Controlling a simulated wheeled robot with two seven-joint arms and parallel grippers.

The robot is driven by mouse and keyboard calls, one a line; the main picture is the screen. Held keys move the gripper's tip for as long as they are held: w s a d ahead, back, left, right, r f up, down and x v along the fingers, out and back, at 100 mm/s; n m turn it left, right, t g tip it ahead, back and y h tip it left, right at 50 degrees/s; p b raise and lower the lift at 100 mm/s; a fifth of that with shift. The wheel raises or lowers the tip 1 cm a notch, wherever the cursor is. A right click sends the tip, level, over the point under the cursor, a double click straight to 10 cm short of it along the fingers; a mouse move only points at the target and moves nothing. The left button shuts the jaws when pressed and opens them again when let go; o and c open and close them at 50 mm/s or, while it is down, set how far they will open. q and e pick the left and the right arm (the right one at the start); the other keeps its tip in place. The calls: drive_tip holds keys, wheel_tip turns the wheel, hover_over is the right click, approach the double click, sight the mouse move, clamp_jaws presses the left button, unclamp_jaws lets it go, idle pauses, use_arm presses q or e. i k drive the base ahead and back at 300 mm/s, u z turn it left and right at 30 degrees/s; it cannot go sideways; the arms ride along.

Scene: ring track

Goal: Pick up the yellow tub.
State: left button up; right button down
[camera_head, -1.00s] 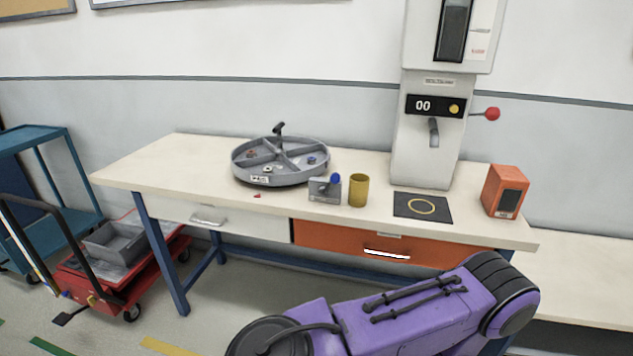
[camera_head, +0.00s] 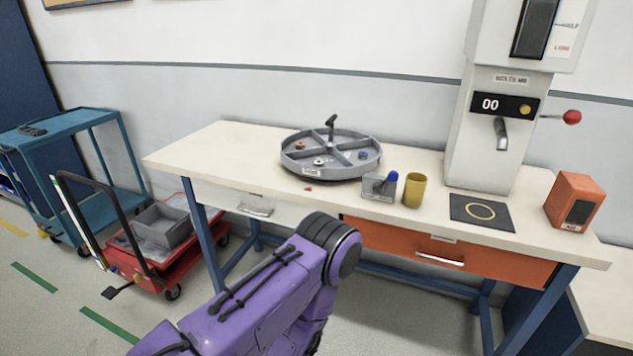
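The yellow tub (camera_head: 414,190) stands upright on the workbench (camera_head: 225,150), near its front edge. It is just right of a small grey block with a blue knob (camera_head: 380,185) and left of a black mat (camera_head: 482,212). A purple arm link of mine crosses the lower part of the view, in front of the bench and below the tub. Neither of my grippers shows, and nothing touches the tub.
A round divided tray (camera_head: 330,155) with small parts lies left of the tub. A dispenser (camera_head: 500,120) with a red-knobbed lever and an orange box (camera_head: 573,202) stand to the right. A red cart (camera_head: 185,262) and blue trolley (camera_head: 65,125) stand left of the bench.

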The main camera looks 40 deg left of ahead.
sight(415, 183)
drive_tip(key=u, duration=0.7)
drive_tip(key=i, duration=0.4)
